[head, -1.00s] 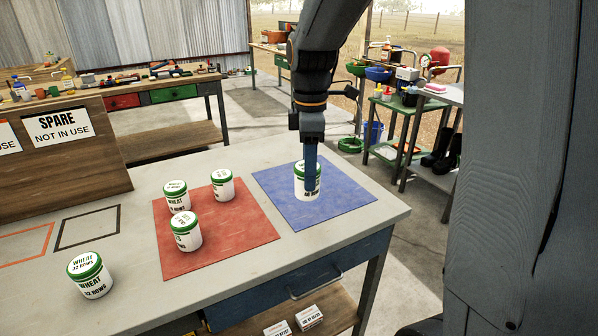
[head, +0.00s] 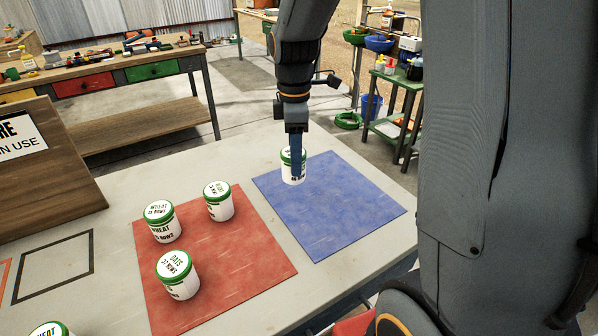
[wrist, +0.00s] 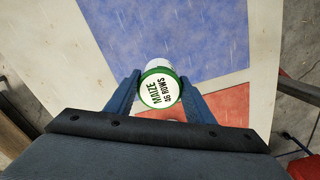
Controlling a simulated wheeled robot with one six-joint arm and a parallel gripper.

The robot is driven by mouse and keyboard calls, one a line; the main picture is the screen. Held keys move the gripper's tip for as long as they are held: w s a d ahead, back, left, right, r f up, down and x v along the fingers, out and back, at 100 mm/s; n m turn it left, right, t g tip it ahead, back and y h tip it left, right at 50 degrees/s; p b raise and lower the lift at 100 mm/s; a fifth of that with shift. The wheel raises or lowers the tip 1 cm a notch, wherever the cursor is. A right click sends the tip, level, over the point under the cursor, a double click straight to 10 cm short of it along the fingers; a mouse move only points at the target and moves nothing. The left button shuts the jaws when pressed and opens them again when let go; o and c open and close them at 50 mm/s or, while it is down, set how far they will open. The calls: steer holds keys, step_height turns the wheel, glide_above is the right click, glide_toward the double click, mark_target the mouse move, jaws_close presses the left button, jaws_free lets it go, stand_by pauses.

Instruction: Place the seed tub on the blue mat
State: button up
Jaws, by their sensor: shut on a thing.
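My gripper (head: 297,172) is shut on a white tub with a green-rimmed lid (head: 287,174), held upright at the far left corner of the blue mat (head: 335,215).
The red mat (head: 245,265) holds a WHEAT tub (head: 162,224), an OATS tub (head: 178,277) and a third tub (head: 219,203). Another tub (head: 50,329) is cut off at lower left. A wooden board (head: 45,175) stands at left. Most of the blue mat is bare.

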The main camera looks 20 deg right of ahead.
steer(key=shift+f, duration=2.4)
steer(key=shift+f, duration=0.2)
steer(key=o, duration=1.2)
steer(key=shift+c, duration=0.2)
